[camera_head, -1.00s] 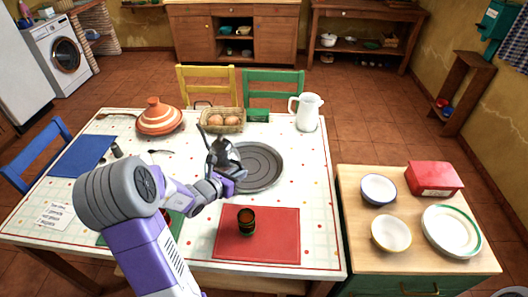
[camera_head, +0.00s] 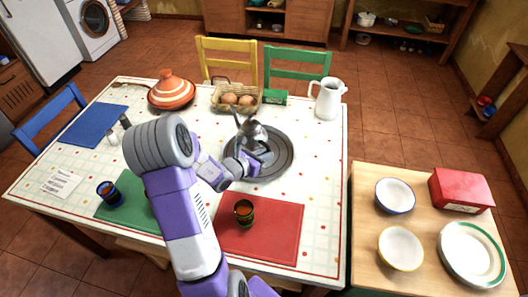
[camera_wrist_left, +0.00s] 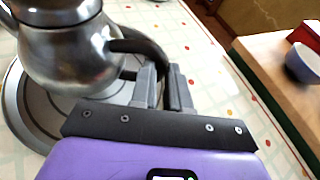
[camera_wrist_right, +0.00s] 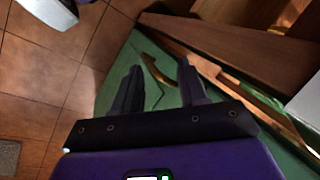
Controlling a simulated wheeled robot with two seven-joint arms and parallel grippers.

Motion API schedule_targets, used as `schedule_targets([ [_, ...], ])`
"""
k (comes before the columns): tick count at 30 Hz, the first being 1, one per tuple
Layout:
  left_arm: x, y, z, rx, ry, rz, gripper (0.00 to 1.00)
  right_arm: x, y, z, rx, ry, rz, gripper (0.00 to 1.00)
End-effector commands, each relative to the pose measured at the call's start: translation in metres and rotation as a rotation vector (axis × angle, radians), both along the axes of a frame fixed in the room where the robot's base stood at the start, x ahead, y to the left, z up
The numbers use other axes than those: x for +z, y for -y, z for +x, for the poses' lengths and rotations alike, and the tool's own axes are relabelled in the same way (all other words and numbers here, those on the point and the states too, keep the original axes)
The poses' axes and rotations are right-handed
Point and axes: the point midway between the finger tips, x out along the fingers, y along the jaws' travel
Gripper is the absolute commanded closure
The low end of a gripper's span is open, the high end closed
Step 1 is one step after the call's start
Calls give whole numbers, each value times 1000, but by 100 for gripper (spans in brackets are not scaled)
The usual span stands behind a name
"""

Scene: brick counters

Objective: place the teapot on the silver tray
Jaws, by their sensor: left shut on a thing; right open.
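The shiny metal teapot (camera_head: 252,131) is over the round grey tray (camera_head: 284,158) on the table. My left gripper (camera_wrist_left: 165,88) is shut on the teapot's dark curved handle (camera_wrist_left: 142,47). In the left wrist view the teapot (camera_wrist_left: 72,62) looks about upright, with the tray (camera_wrist_left: 18,100) beneath and around it. I cannot tell whether its base touches the tray. The teapot, gripper and arm hide part of the tray. My right gripper (camera_wrist_right: 158,88) is open and empty in the right wrist view, above a green surface; it is out of the head view.
A white pitcher (camera_head: 328,100), an egg basket (camera_head: 235,100) and an orange striped tagine (camera_head: 171,92) stand behind the tray. A dark cup (camera_head: 244,211) stands on the red mat (camera_head: 280,228) in front. A side counter with bowls (camera_head: 401,248) is at right.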

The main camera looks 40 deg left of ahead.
Motion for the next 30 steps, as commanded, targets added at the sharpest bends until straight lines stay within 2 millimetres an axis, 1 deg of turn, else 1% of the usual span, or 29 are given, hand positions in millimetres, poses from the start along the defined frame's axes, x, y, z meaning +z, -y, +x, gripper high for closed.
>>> schedule_targets([
  [2, -3, -1, 2, -2, 10, 7, 100, -2, 0, 0, 0, 0, 0, 57],
  [6, -22, 0, 2, -3, 8, 5, 100, -10, 0, 0, 0, 0, 0, 57],
  [9, -32, 0, 2, -2, 9, 6, 100, -13, 0, 0, 0, 1, 0, 57],
  [20, -34, 0, 2, -3, 10, 8, 100, -15, 0, 0, 0, 1, 0, 57],
  [21, -38, 0, 0, 0, 0, 0, 83, -15, 0, 0, 0, 1, 0, 57],
  [25, -37, 0, 0, 0, 0, 0, 63, -14, 0, 0, 0, 1, 0, 57],
  [26, -37, 0, 0, 0, 0, 0, 59, -14, 0, 0, 0, 1, 0, 57],
  [30, -37, 0, 0, 0, 0, 0, 59, -14, 0, 0, 0, 1, 0, 57],
])
